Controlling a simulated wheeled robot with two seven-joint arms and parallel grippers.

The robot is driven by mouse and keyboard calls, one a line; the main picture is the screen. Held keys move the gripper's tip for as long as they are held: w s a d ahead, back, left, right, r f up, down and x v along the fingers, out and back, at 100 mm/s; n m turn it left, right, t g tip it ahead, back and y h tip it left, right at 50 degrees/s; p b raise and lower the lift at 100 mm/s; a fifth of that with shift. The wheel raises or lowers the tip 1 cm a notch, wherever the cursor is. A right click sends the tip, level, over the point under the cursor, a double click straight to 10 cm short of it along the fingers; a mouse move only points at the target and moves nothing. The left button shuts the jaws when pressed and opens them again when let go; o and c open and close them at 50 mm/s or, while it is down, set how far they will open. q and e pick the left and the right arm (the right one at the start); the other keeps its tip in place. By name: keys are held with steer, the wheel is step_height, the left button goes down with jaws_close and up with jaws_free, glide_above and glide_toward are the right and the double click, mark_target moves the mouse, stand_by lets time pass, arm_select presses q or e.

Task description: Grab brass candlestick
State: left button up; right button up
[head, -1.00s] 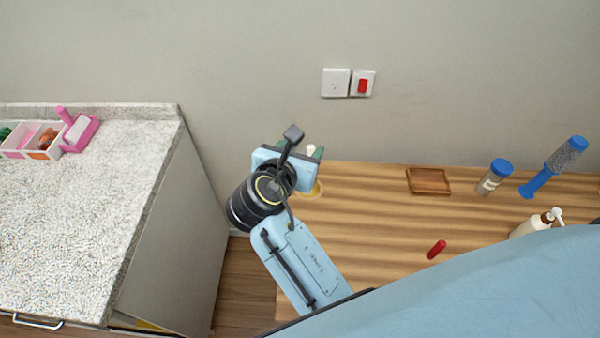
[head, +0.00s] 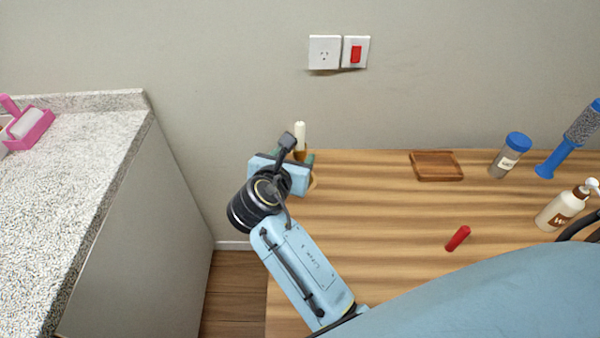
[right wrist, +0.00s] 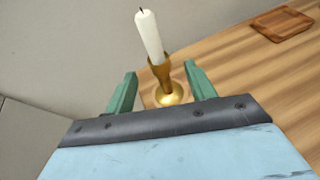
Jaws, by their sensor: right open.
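The brass candlestick (right wrist: 167,87) holds a white candle (right wrist: 150,37) and stands upright on the wooden table. In the right wrist view it is between and just beyond the green fingers of my right gripper (right wrist: 160,92), which are open and apart from it. In the head view the candle (head: 300,137) shows behind my right gripper (head: 283,168); most of the brass is hidden by the gripper and wrist. My left gripper is not in view.
The wooden table (head: 390,220) holds a wooden tray (head: 437,166), a red cylinder (head: 458,238), a blue-lidded jar (head: 510,156), a blue brush (head: 568,145) and a pump bottle (head: 561,208). A speckled counter (head: 70,150) stands to the left across a gap.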

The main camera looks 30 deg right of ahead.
mark_target(298, 150)
steer(key=x, duration=0.3)
steer(key=shift+w+d+f+b, duration=0.1)
steer(key=shift+w+d+b, duration=0.1)
steer(key=shift+b, duration=0.1)
steer(key=x, duration=0.2)
steer(key=b+x, duration=0.1)
steer(key=x, duration=0.1)
steer(key=shift+w+f+b, duration=0.3)
steer(key=shift+w+f, duration=0.05)
steer(key=shift+f, duration=0.05)
steer(key=shift+w+d, duration=0.15)
steer(key=shift+d, duration=0.05)
steer(key=c, duration=0.8)
jaws_close()
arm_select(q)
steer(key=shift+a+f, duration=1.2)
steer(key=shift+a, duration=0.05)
